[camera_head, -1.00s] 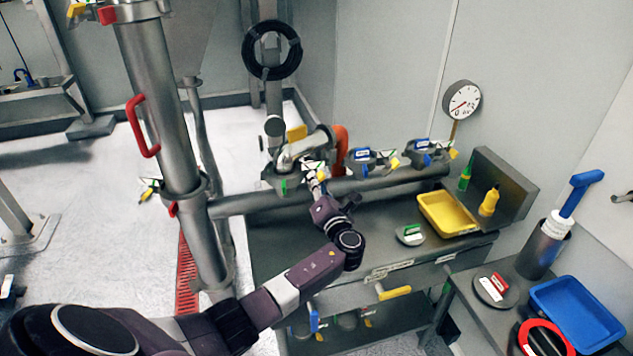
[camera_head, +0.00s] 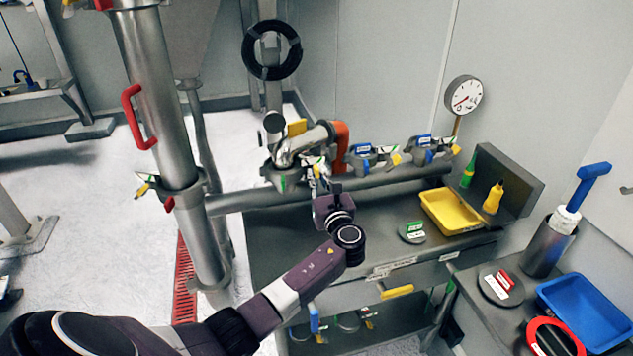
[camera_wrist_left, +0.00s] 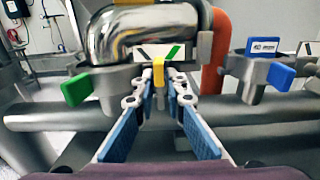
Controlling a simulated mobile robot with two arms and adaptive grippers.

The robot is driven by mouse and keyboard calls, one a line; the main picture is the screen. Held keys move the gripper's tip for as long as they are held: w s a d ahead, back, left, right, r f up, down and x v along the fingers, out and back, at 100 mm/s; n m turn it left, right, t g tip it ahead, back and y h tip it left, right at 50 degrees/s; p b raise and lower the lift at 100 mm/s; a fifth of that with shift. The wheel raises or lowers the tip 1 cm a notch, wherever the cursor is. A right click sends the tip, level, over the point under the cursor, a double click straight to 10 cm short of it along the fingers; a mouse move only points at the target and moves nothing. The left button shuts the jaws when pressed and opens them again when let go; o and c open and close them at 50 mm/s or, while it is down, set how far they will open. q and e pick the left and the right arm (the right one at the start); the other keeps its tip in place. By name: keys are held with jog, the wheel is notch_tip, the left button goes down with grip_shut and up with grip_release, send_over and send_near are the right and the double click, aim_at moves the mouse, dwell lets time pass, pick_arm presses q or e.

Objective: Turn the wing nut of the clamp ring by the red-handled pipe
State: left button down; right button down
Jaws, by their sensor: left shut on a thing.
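My left gripper (camera_head: 318,182) is at the front of a clamp ring (camera_head: 278,176) below a shiny pipe elbow (camera_head: 292,150). In the left wrist view its blue-padded fingers (camera_wrist_left: 158,92) close around a small yellow wing nut (camera_wrist_left: 158,72) under the elbow (camera_wrist_left: 145,30). A green wing (camera_wrist_left: 76,90) sticks out on the clamp's left. An orange-red handle (camera_head: 341,145) stands just right of the elbow. A vertical pipe (camera_head: 160,90) at left carries a red handle (camera_head: 137,115) and a lower clamp ring (camera_head: 183,192) with a yellow wing (camera_head: 143,190). My right gripper is out of view.
A horizontal pipe (camera_head: 400,180) runs below the clamps. Two blue-labelled clamps (camera_head: 368,158) sit to the right. A yellow tray (camera_head: 432,203) and bottles stand on the bench. A pressure gauge (camera_head: 463,95) is at the back right, a blue tray (camera_head: 590,325) at front right.

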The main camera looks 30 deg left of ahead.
pick_arm(q)
jog(key=n+b, duration=0.2)
jog(key=n, duration=0.1)
jog(key=shift+f+n, duration=0.2)
jog(key=shift+n, duration=0.1)
jog(key=shift+r+n+b, duration=0.1)
jog(key=shift+n+b, duration=1.6)
jog(key=shift+n, duration=0.6)
jog(key=c, duration=2.1)
grip_release()
jog(key=shift+r, duration=0.1)
jog(key=shift+d, duration=0.1)
jog(key=v, duration=1.2)
